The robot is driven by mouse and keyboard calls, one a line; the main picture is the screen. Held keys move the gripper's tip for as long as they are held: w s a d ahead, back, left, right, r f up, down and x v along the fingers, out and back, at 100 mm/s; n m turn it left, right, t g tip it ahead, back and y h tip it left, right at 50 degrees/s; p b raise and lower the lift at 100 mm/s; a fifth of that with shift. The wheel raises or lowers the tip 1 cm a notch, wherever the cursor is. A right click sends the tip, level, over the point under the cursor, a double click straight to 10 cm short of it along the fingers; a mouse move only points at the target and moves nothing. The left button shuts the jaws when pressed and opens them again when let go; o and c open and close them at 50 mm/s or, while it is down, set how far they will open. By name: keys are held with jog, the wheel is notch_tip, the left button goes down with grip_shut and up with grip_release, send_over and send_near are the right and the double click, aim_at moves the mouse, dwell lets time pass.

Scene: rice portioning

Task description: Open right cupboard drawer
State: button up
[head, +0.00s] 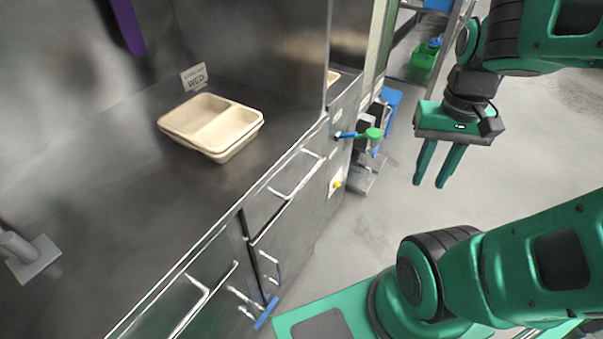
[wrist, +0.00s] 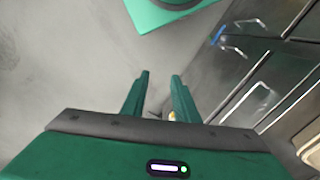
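The steel cupboard front runs diagonally below the counter in the head view. Its right drawer (head: 278,194) looks closed and has a bar handle (head: 300,178) near its top edge. My gripper (head: 428,184) hangs over the floor to the right of the cupboard, well apart from the handle, with fingers pointing down. The two fingers are apart with nothing between them; this gap also shows in the wrist view (wrist: 160,75). In the wrist view the cupboard front with several handles is at the right, clear of the fingers.
A beige two-compartment tray (head: 212,124) sits on the steel counter (head: 125,190). A green-and-blue valve lever (head: 360,134) sticks out near the cupboard's far end. A blue-tipped part (head: 266,313) projects low at the front. A green bin (head: 424,62) stands on a rack behind. Grey floor is free around my gripper.

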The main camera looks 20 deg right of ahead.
jog(key=shift+s, duration=0.1)
jog(key=n+t+y, duration=0.3)
jog(key=n+y, duration=0.3)
jog(key=y, duration=1.3)
send_near(305, 178)
jog(key=a, duration=0.3)
jog(key=w+a, duration=0.1)
jog(key=a, duration=0.2)
jog(key=w+a, duration=0.1)
jog(key=a, duration=0.2)
jog(key=shift+a+r, duration=0.25)
jog(key=shift+a, duration=0.05)
